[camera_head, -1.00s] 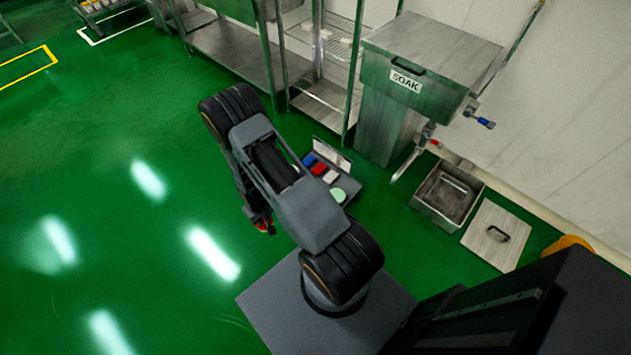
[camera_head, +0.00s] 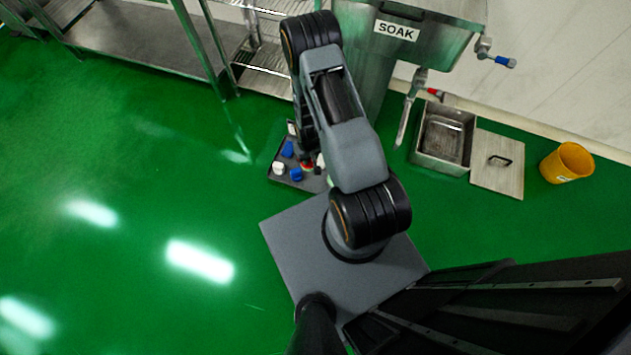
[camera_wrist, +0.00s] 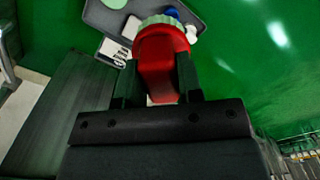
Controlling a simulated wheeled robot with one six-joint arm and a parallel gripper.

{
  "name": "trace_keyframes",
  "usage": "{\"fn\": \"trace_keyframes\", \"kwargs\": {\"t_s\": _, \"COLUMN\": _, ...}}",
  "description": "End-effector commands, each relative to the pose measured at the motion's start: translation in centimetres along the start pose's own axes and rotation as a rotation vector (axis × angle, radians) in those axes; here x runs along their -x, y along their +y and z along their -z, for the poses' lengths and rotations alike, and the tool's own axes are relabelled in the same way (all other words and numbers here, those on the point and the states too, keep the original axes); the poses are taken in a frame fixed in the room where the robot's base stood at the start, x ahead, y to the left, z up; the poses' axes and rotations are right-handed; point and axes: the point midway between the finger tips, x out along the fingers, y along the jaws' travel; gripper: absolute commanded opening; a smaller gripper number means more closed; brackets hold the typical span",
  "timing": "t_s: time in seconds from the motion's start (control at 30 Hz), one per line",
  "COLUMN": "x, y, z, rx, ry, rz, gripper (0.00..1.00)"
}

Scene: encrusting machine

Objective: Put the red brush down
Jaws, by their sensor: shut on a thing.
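The red brush (camera_wrist: 160,48) with pale green bristles is held between the two dark fingers of my gripper (camera_wrist: 158,72) in the wrist view. Its bristle end points away from the gripper. In the head view a small red part of the brush (camera_head: 307,168) shows at my gripper (camera_head: 306,159), over the dark grey tray (camera_head: 312,184) on the floor. The tray also shows behind the brush in the wrist view (camera_wrist: 99,18). I cannot tell whether the brush touches the tray. My arm hides part of the tray in the head view.
The tray holds blue pieces (camera_head: 296,174), white pieces (camera_head: 278,168) and a pale green disc (camera_wrist: 115,3). The SOAK sink (camera_head: 425,35) stands behind. A metal basin (camera_head: 443,138), a lid (camera_head: 497,162) and a yellow bucket (camera_head: 567,162) are right. Green floor on the left is clear.

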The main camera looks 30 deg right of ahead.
Motion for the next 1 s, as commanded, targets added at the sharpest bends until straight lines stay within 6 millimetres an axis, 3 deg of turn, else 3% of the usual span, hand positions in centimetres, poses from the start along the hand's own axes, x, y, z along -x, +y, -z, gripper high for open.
{"fn": "trace_keyframes", "kwargs": {"t_s": 0.03, "x": -4.8, "y": 1.2, "z": -0.6, "rx": -0.013, "ry": -0.004, "rz": 0.001, "gripper": 0.12}}
{"fn": "trace_keyframes", "kwargs": {"t_s": 0.2, "x": -12.5, "y": 4.7, "z": -2.2, "rx": -0.032, "ry": -0.002, "rz": 0.000, "gripper": 0.12}}
{"fn": "trace_keyframes", "kwargs": {"t_s": 0.4, "x": -19.8, "y": 7.6, "z": -4.2, "rx": -0.041, "ry": -0.001, "rz": 0.000, "gripper": 0.12}}
{"fn": "trace_keyframes", "kwargs": {"t_s": 0.6, "x": -24.4, "y": 9.2, "z": -5.6, "rx": -0.043, "ry": 0.000, "rz": 0.000, "gripper": 0.12}}
{"fn": "trace_keyframes", "kwargs": {"t_s": 0.77, "x": -26.1, "y": 9.8, "z": -6.2, "rx": -0.042, "ry": 0.000, "rz": 0.000, "gripper": 0.12}}
{"fn": "trace_keyframes", "kwargs": {"t_s": 0.87, "x": -26.9, "y": 9.8, "z": -5.8, "rx": -0.040, "ry": 0.002, "rz": -0.001, "gripper": 0.12}}
{"fn": "trace_keyframes", "kwargs": {"t_s": 1.0, "x": -28.3, "y": 8.9, "z": -3.4, "rx": -0.034, "ry": 0.004, "rz": -0.001, "gripper": 0.12}}
